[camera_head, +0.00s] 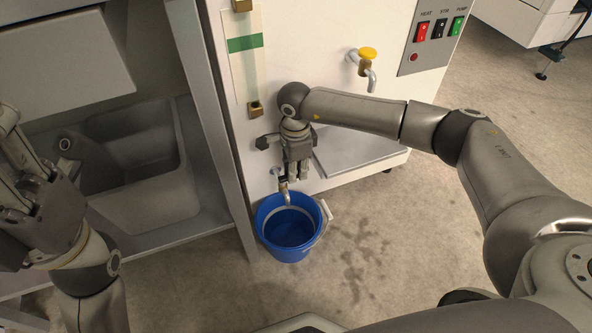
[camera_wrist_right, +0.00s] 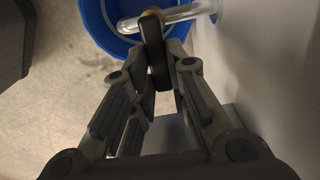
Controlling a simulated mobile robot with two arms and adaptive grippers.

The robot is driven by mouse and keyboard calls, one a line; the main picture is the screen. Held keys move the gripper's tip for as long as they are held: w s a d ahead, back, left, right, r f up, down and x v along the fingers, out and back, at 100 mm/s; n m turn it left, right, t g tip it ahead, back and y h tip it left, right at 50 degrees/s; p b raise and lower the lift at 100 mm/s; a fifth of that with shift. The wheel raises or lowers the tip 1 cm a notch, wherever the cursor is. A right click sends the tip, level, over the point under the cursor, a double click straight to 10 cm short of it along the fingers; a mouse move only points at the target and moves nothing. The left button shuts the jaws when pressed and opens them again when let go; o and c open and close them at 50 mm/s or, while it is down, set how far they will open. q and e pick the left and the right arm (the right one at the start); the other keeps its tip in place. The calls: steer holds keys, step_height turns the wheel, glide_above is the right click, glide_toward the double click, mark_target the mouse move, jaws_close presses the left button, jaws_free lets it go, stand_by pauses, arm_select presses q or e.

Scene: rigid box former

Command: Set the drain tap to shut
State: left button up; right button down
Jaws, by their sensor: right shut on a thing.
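The drain tap (camera_head: 285,193) sticks out low from the white machine, its spout bending down over a blue bucket (camera_head: 289,236). My right gripper (camera_head: 292,176) is at the tap from above. In the right wrist view its fingers (camera_wrist_right: 158,75) are shut on the dark tap handle (camera_wrist_right: 153,45), above the metal spout (camera_wrist_right: 170,17). In the head view the gripper hides most of the handle, and I cannot tell its exact setting. My left gripper (camera_head: 25,185) is at the left edge, far from the tap; its fingertips do not show clearly.
A yellow-handled tap (camera_head: 366,58) sits higher on the white machine (camera_head: 310,30), left of the switch panel (camera_head: 436,35). A grey sink (camera_head: 150,190) stands at the left behind a grey frame post. Damp stains (camera_head: 360,255) mark the floor right of the bucket.

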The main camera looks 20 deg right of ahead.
steer(key=shift+w+n, duration=0.15)
steer(key=shift+n, duration=0.15)
steer(key=c, duration=1.4)
jaws_free()
steer(key=shift+r, duration=0.1)
step_height(320, 180, up, 12)
steer(key=shift+f, duration=0.1)
